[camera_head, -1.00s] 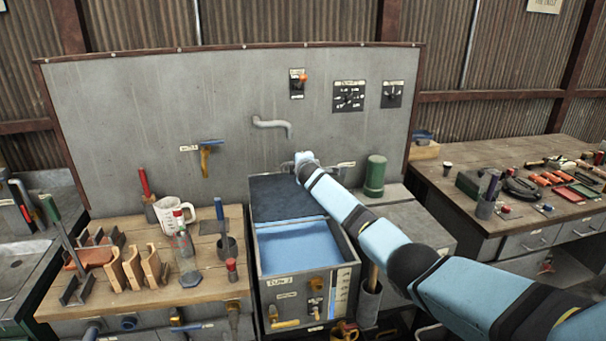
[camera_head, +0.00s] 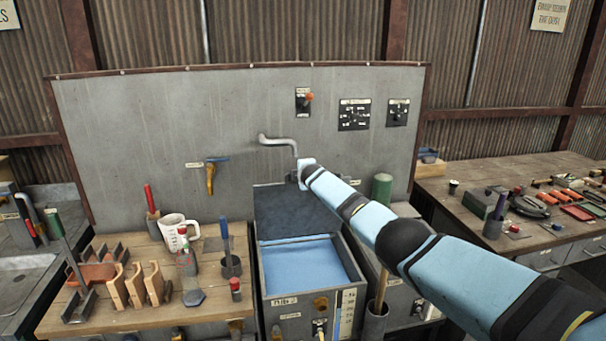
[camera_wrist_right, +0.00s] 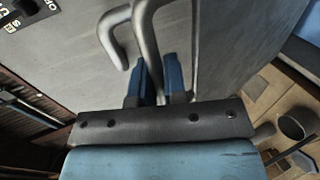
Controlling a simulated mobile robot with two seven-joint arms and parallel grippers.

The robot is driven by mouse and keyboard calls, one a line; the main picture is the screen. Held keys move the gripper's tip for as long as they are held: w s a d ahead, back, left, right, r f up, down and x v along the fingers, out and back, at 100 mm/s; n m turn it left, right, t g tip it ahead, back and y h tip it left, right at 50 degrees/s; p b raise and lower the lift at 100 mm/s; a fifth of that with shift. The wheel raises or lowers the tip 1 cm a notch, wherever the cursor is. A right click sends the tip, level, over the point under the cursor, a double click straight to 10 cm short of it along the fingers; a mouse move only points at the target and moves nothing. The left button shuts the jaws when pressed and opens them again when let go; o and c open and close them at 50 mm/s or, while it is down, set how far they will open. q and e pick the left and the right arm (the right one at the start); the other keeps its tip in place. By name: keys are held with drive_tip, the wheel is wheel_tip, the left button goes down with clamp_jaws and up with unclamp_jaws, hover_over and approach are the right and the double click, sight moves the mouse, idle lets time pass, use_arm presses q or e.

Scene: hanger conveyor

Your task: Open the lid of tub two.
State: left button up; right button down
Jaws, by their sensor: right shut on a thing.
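Tub two (camera_head: 355,268) is a grey box with a front label, standing in the middle and holding pale blue liquid (camera_head: 300,265). Its dark lid (camera_head: 285,212) is raised at the back, tilted up towards the grey panel, so the tub's mouth is uncovered. My left gripper is not in view.
A bent spout (camera_head: 278,142) sticks out of the panel (camera_head: 130,120) just above the lid. Left is a wooden bench (camera_head: 130,318) with a white mug (camera_head: 178,229), bottle and tools. A green cylinder (camera_head: 382,188) stands behind my right arm. A cluttered workbench (camera_head: 440,192) is at right.

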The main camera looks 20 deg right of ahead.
drive_tip(key=c, duration=1.2)
unclamp_jaws()
drive_tip(key=shift+s+r, duration=0.1)
drive_tip(key=p+v, duration=0.1)
drive_tip(key=v, duration=1.2)
drive_tip(key=shift+s, duration=0.25)
